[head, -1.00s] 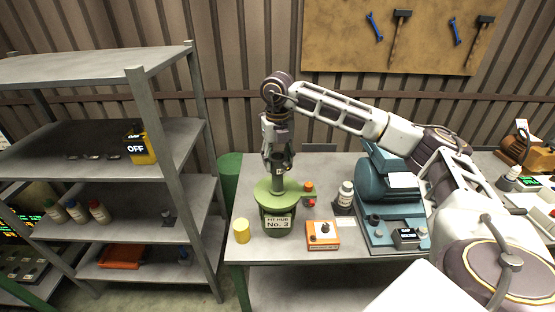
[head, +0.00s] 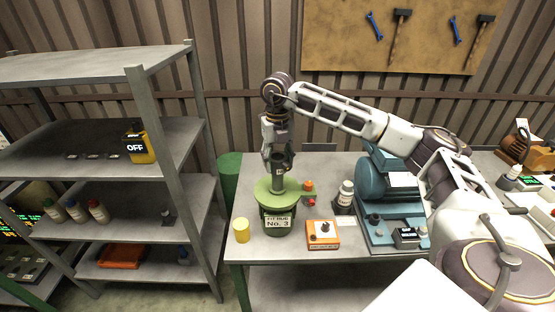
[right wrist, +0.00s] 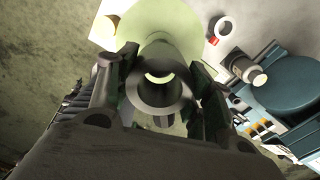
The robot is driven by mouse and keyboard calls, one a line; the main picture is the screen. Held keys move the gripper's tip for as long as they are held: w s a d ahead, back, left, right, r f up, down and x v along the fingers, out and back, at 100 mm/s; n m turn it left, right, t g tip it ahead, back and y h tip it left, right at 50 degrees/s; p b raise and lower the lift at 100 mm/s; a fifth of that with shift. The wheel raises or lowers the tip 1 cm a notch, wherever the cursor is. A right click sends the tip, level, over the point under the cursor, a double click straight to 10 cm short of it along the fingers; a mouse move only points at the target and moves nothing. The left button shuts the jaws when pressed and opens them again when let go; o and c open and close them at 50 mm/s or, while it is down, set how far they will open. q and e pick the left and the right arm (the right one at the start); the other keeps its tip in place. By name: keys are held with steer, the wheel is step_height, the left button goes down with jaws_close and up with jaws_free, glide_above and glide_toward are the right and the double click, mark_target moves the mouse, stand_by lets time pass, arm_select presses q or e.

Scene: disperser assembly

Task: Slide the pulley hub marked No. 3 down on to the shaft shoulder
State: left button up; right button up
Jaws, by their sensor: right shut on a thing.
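A green stand (head: 279,222) on the table carries a label reading "FIT HUB No. 3". A light green round plate (head: 262,191) tops it, and a grey upright shaft (head: 278,184) rises from the plate. My right gripper (head: 278,161) is above the plate, pointing down, shut on the dark grey pulley hub (head: 280,157). In the right wrist view the hub (right wrist: 160,97) shows as a hollow ring between the two fingers. The fingers partly hide the join between hub and shaft, so I cannot tell how far the hub is seated. My left gripper is not in view.
A yellow cylinder (head: 242,231) and an orange box (head: 322,234) with a knob stand near the plate. A white-labelled bottle (head: 345,192) and a teal machine (head: 383,205) stand to the right. A grey shelf unit (head: 165,150) is on the left.

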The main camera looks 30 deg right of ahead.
mark_target(278, 179)
steer(key=shift+f+b, duration=2.6)
steer(key=shift+f, duration=1.4)
stand_by(1.8)
steer(key=o, duration=1.6)
steer(key=shift+r, duration=6.05)
